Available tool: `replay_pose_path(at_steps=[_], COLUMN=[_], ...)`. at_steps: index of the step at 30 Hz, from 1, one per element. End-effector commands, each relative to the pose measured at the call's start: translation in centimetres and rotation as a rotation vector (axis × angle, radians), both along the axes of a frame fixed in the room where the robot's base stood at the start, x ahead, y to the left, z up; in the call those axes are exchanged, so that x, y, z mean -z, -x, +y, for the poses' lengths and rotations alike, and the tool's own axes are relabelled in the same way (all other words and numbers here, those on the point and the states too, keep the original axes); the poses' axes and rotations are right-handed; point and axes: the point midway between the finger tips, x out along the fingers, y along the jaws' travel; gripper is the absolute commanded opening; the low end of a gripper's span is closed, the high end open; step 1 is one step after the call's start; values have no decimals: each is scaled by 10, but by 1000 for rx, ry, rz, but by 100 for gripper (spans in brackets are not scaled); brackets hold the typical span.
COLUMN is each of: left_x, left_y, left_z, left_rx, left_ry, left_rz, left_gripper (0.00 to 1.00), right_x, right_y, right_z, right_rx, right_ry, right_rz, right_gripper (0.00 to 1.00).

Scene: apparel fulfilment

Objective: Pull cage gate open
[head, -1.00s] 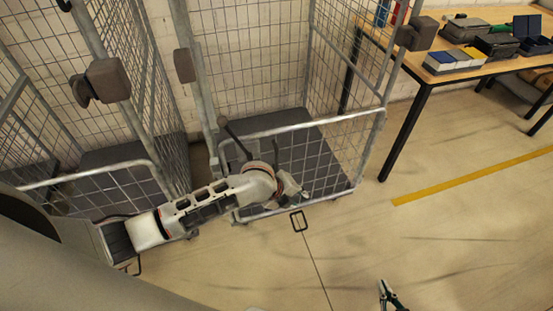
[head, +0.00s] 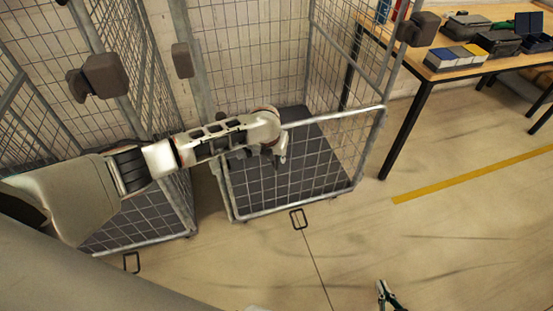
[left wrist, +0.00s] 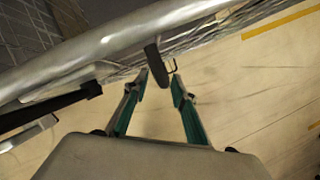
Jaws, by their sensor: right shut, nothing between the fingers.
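The middle wire cage has a low front gate (head: 335,160) of mesh with a grey top rail, and it looks closed across the cage front. My left gripper (head: 282,158) is at the gate's upper part, its arm crossing in front of the rail and hiding part of it. In the left wrist view the rail (left wrist: 90,62) runs close across the top left, with a dark block (left wrist: 155,60) beside it. The left fingers (left wrist: 160,82) stand apart, and the block is just beyond their tips; I cannot tell if they touch. My right gripper (head: 388,296) is shut and empty at the bottom edge.
Another mesh cage (head: 180,195) stands on the left, partly behind my arm. A wooden table (head: 440,72) with boxes stands at the upper right. Black floor loops (head: 298,218) lie before the cages. The floor at right is clear, with a yellow line (head: 470,175).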

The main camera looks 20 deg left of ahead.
Motion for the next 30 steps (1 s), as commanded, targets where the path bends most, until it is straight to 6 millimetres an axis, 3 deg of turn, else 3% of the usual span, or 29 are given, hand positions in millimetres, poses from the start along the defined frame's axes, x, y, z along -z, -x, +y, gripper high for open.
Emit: replay_pose_path(at_steps=[4, 14, 18, 30], left_x=[15, 17, 16, 16], left_y=[-5, -8, -8, -7], left_z=[0, 0, 0, 0], left_rx=[-1, -1, -1, -13], left_ry=[-1, 0, 0, 1], left_rz=[0, -2, -2, -1], left_gripper=[26, 26, 0, 0], right_x=[9, 10, 10, 6], right_y=[2, 3, 3, 1], right_z=[0, -1, -1, -1], right_rx=[1, 0, -1, 0], right_ry=[1, 2, 3, 2], right_rz=[7, 8, 8, 4], right_gripper=[0, 0, 0, 0])
